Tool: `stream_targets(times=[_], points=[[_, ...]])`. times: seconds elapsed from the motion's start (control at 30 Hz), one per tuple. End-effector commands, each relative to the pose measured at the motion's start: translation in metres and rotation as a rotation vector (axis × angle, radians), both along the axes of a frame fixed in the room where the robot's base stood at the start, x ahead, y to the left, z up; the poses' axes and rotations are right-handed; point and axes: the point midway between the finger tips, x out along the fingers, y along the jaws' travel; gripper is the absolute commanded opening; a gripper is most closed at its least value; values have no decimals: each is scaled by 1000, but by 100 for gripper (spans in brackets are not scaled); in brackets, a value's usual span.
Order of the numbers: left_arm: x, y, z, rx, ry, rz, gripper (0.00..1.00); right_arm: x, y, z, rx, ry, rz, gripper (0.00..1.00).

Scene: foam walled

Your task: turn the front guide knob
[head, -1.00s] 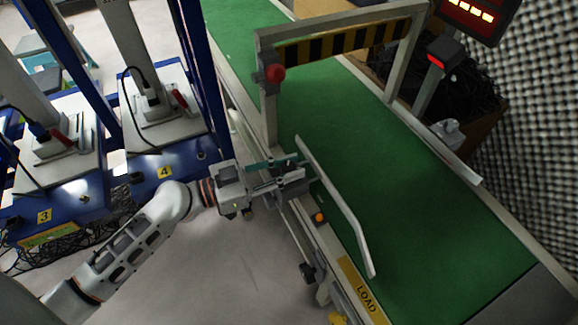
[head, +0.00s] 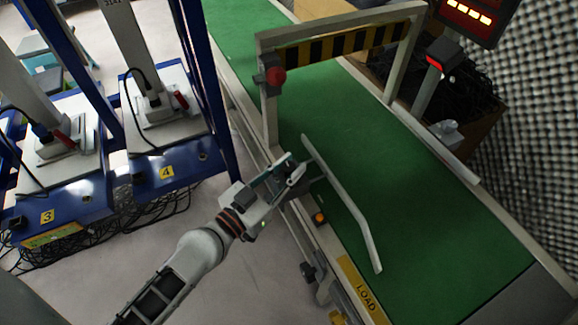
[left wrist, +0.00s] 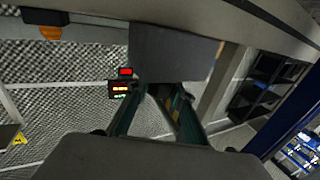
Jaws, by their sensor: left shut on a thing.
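The front guide is a pale bent rail (head: 345,205) over the near side of the green belt. My left gripper (head: 289,173) is at the conveyor's near edge, beside the rail's upper end. It is shut on the front guide knob, which is mostly hidden by the fingers in the head view. In the left wrist view, a dark grey block (left wrist: 172,53) lies right at the fingertips of my left gripper (left wrist: 164,92). The knob's exact angle cannot be told. My right gripper is not in view.
A striped gate (head: 345,38) with a red button (head: 276,75) spans the green belt (head: 430,210). An orange button (head: 320,217) and a LOAD label (head: 362,290) are on the near frame. Blue racks (head: 160,175) stand left. Grey floor lies between.

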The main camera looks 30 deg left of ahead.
Motion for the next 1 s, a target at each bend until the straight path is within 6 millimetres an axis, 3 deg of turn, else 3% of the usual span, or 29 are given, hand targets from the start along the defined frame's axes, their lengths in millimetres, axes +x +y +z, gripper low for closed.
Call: stream_targets(times=[0.37, 0.4, 0.47, 0.83, 1.0], points=[[0, 0, -1, 1, 2, 4, 1, 0, 0, -1, -4, 0, 3, 40], [0, 0, -1, 1, 2, 4, 27, 0, 0, -1, -4, 0, 3, 40], [0, 0, -1, 1, 2, 4, 40, 0, -1, -1, -4, 0, 3, 40], [-1, 0, -1, 1, 1, 2, 40, -2, -1, -2, -6, 2, 5, 40], [-11, 3, -1, 6, 0, 1, 40, -1, -1, -1, -5, 1, 4, 40]])
